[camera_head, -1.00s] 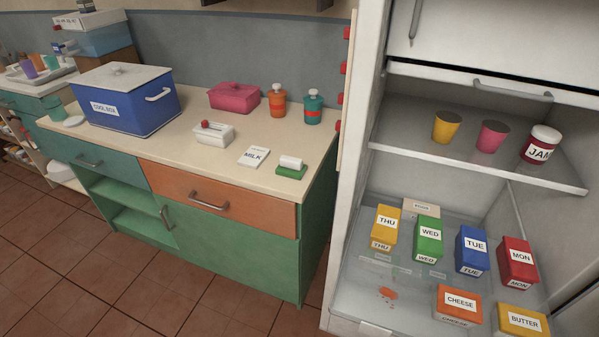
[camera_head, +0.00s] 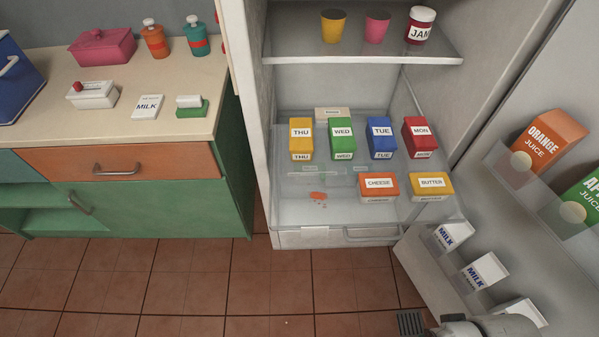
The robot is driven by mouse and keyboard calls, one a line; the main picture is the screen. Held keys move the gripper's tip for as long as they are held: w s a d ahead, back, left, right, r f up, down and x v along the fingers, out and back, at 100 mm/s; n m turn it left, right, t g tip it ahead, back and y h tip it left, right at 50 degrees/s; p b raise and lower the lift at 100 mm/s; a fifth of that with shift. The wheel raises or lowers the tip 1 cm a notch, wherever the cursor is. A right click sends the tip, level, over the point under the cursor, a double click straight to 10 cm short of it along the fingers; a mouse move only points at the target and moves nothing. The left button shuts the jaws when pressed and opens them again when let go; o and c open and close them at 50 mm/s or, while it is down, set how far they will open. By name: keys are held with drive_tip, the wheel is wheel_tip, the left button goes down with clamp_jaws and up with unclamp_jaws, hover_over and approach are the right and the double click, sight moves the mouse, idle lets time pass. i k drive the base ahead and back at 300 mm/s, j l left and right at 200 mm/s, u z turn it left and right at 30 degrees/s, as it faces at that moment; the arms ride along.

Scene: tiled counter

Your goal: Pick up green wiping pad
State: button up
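The green wiping pad (camera_head: 199,111) lies on the counter near its right front edge, with a white block-like grip (camera_head: 189,101) on top. Nothing covers it. A grey and black part of my arm (camera_head: 470,326) shows at the bottom right edge, far from the pad. My gripper's fingers are not visible.
A milk card (camera_head: 147,107), white box (camera_head: 92,95), pink dish (camera_head: 103,47) and two bottles (camera_head: 155,39) (camera_head: 196,36) stand near the pad. The open fridge (camera_head: 257,120) holds labelled boxes and an orange spill (camera_head: 318,196). Its door (camera_head: 520,240) hangs open right.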

sight(189, 106)
drive_tip(key=i+j+u, duration=0.5)
drive_tip(key=u, duration=0.25)
drive_tip(key=i+u, duration=0.4)
drive_tip(key=i+j, duration=0.05)
